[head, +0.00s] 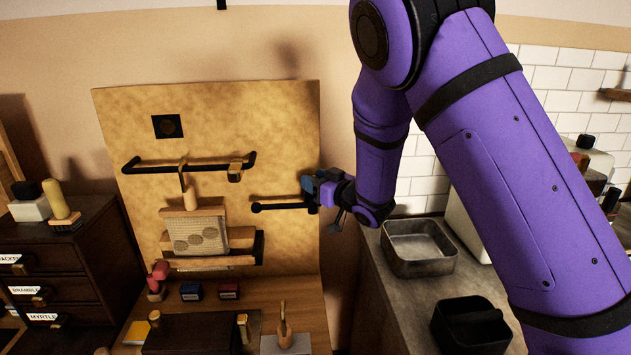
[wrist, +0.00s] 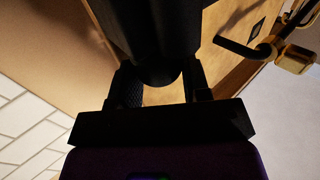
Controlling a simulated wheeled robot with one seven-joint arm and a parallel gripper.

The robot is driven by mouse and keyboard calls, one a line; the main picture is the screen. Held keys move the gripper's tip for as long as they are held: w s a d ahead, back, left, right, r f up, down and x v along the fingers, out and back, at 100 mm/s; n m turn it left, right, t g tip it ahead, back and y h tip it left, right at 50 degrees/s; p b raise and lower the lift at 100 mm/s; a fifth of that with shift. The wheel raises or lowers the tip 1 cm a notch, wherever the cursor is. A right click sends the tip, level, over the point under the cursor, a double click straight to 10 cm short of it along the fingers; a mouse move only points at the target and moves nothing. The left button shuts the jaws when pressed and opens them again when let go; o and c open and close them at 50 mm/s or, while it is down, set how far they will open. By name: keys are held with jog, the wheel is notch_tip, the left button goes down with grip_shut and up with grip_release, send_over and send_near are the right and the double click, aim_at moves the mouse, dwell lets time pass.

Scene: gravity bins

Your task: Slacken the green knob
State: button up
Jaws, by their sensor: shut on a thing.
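My gripper (head: 312,192) is at the right edge of the tan upright board (head: 220,120) in the head view. In the wrist view, its two fingers (wrist: 162,92) stand either side of a dark rounded thing (wrist: 155,40) and are shut on it. This thing is in shadow, so I cannot tell whether it is the green knob. No clearly green knob shows in either view. A dark rod with a ball end (head: 275,207) runs left from beside my gripper, in front of the board.
A black rail (head: 195,167) and a wooden holder with a beige mesh panel (head: 200,236) are on the board. Labelled drawers (head: 50,270) stand at left. A grey metal tray (head: 418,262) and a black bin (head: 470,325) sit on the counter at right, under my arm.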

jog(key=n+g+y, duration=0.1)
jog(key=g, duration=0.1)
jog(key=n+g+y, duration=0.3)
jog(key=n+g, duration=0.1)
jog(key=shift+w+d+y, duration=0.3)
jog(key=shift+y, duration=0.1)
jog(key=shift+w+n+g+y, duration=0.1)
jog(key=shift+n+g+y, duration=0.3)
jog(key=shift+n+g, duration=0.8)
jog(key=shift+n+g+y, duration=0.4)
jog(key=shift+n+g, duration=0.3)
jog(key=shift+g, duration=1.3)
jog(key=o, duration=0.9)
jog(key=shift+a+r, duration=0.1)
